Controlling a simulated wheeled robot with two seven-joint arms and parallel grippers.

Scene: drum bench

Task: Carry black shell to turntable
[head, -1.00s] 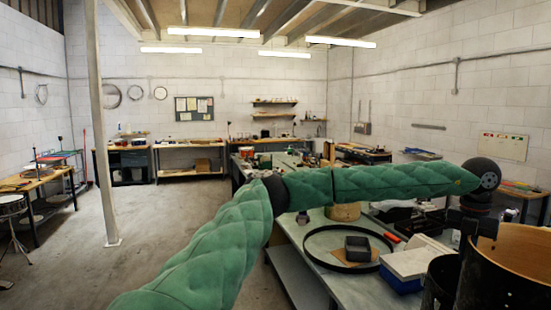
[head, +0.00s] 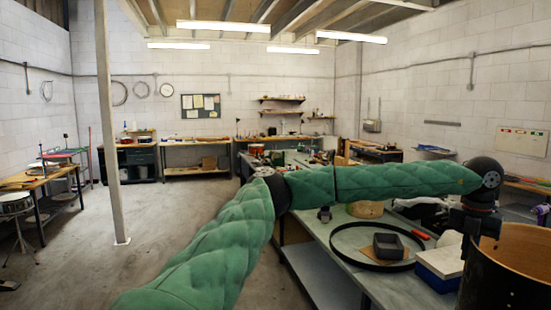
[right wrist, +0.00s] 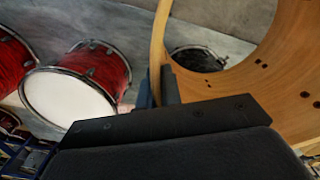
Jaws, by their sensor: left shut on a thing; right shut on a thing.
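The black shell (head: 508,282) is a drum shell, black outside with pale wood inside, at the right edge of the head view. Its wooden inner wall (right wrist: 240,85) fills the right of the right wrist view. The shell's lower part is cut off by the frame. I cannot make out the turntable in either view.
A workbench (head: 345,262) runs beside the shell, bearing a black hoop (head: 345,257), a grey box (head: 388,246) and a blue-white case (head: 438,268). Red drums (right wrist: 85,80) stand on the floor in the right wrist view. Open floor (head: 165,215) lies left, around a post (head: 110,140).

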